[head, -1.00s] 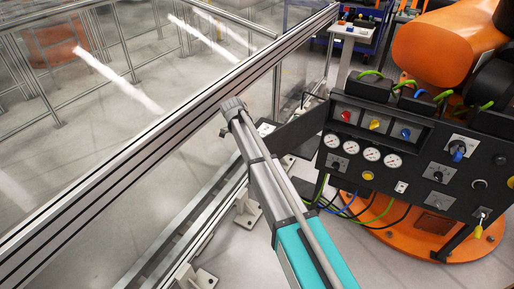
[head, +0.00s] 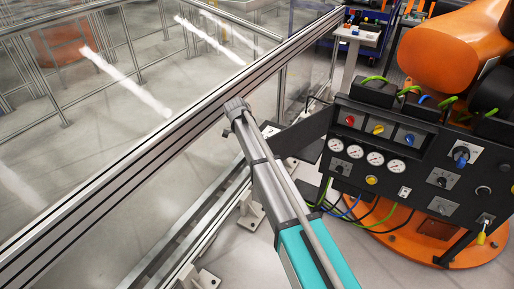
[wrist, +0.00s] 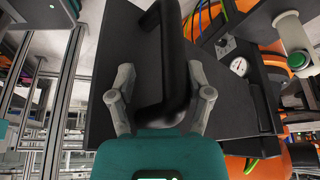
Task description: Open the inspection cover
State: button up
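My gripper (wrist: 161,68) shows in the wrist view with its two grey fingers spread apart. A thick black handle bar (wrist: 174,50) runs up the picture between the fingers, and its lower end bends near my teal gripper body. I cannot tell whether a finger touches it. Behind it is a dark flat plate (wrist: 125,50), which looks like the inspection cover. In the head view a dark plate (head: 301,132) juts left from the black control panel (head: 398,175), partly hidden by my grey and teal arm. My fingers cannot be made out in that view.
The control panel carries gauges, knobs and coloured switches. An orange robot arm (head: 452,45) stands behind it, with cables hanging below. A metal-framed clear fence (head: 165,135) runs diagonally close to my arm.

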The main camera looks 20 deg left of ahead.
jog(key=p+v, duration=1.2)
jog(key=v, duration=0.2)
jog(key=shift+w+p, duration=0.35)
dwell(1.2)
jog(key=shift+a, duration=0.1)
dwell(0.5)
jog(key=s+d+n+y, duration=0.15)
jog(key=d+n, duration=0.25)
jog(key=d, duration=1.1)
jog(key=s+d+n+y, duration=0.1)
jog(key=s+d+n, duration=0.5)
jog(key=s+d, duration=0.4)
jog(key=s+d+f+n+y, duration=0.1)
jog(key=s+d+n, duration=0.5)
jog(key=d, duration=1.4)
jog(key=s+y, duration=0.1)
jog(key=s, duration=0.3)
jog(key=shift+s+f+g, duration=0.2)
jog(key=shift+g, duration=0.1)
